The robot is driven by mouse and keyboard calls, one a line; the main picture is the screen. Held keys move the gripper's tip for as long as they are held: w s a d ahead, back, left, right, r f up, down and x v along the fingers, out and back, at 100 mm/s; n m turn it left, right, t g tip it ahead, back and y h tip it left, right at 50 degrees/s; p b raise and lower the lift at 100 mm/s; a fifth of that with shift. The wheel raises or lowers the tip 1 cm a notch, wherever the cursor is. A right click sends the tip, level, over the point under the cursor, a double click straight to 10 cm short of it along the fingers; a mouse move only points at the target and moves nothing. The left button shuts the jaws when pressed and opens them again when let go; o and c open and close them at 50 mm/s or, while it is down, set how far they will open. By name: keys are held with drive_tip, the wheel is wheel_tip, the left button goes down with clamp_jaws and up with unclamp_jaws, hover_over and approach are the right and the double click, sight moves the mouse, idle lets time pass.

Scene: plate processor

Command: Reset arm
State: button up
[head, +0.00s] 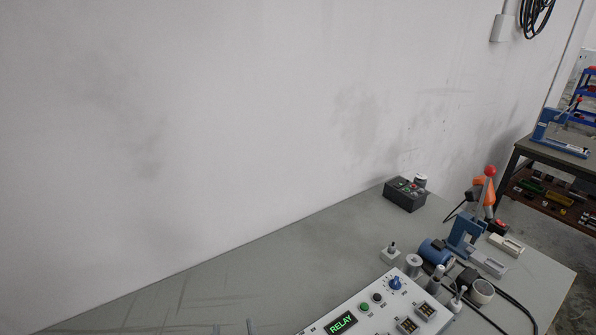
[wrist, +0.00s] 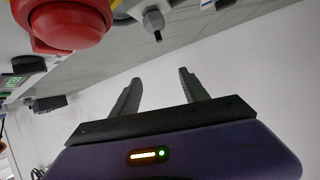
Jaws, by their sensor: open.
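My gripper (wrist: 160,76) is in the wrist view with its two dark fingers spread apart and nothing between them. In the head view, two small grey tips at the bottom edge look like my gripper's fingers (head: 233,327), over the near part of the workbench (head: 290,262). The rest of the arm is out of the head view. In the wrist view, a large red button (wrist: 70,25) is close at the upper left, apart from the fingers.
A white control panel (head: 372,306) with a green RELAY display stands at the bottom right of the head view. Behind it are a black button box (head: 404,197), a blue lever press (head: 467,230) and cables. The bench's left part is bare beside the wall (head: 200,130).

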drive_tip(key=s+d+n+y, duration=0.1)
drive_tip(key=s+d, duration=0.2)
drive_tip(key=d, duration=0.1)
drive_tip(key=s+d+r+n+t+y, duration=0.1)
drive_tip(key=s+d, duration=0.2)
drive_tip(key=d, duration=0.2)
drive_tip(key=s+d+t, duration=0.1)
drive_tip(key=s+d, duration=0.3)
drive_tip(key=shift+d+r+n+y, duration=0.3)
drive_tip(key=shift+d+n+y, duration=0.05)
drive_tip(key=shift+n+y, duration=0.05)
drive_tip(key=s+d+r+m+h, duration=0.2)
drive_tip(key=s+d+h, duration=0.1)
drive_tip(key=s+d, duration=0.6)
drive_tip(key=s+d+r+m+h, duration=0.3)
drive_tip(key=s+d, duration=0.7)
drive_tip(key=s, duration=0.5)
drive_tip(key=shift+s+d+r+t+h, duration=0.2)
drive_tip(key=shift+d+r+t+h, duration=0.1)
drive_tip(key=shift+h, duration=0.1)
